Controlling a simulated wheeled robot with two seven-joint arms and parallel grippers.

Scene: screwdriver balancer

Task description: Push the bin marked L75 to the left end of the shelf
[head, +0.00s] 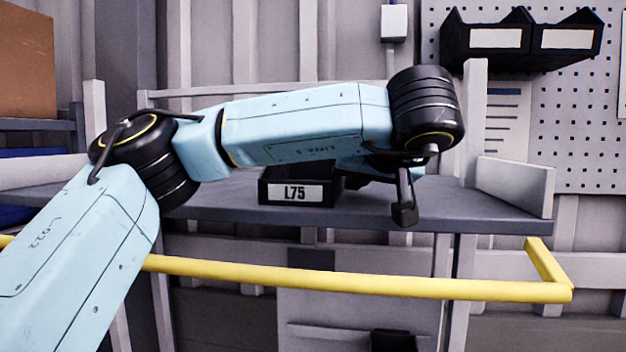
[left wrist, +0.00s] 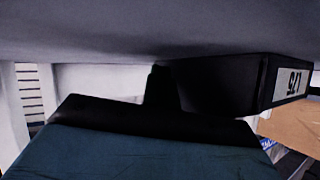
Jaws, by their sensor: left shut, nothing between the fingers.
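The black bin marked L75 (head: 325,193) sits upright on the grey shelf (head: 460,208), its white label facing me. My right gripper is not in view.
A yellow rail (head: 370,285) runs in front of and below the shelf. A low grey end plate (head: 515,185) stands at the shelf's right end. Shelf left of the bin looks clear where visible; my arm hides some. Black bins (head: 487,55) hang on the pegboard.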

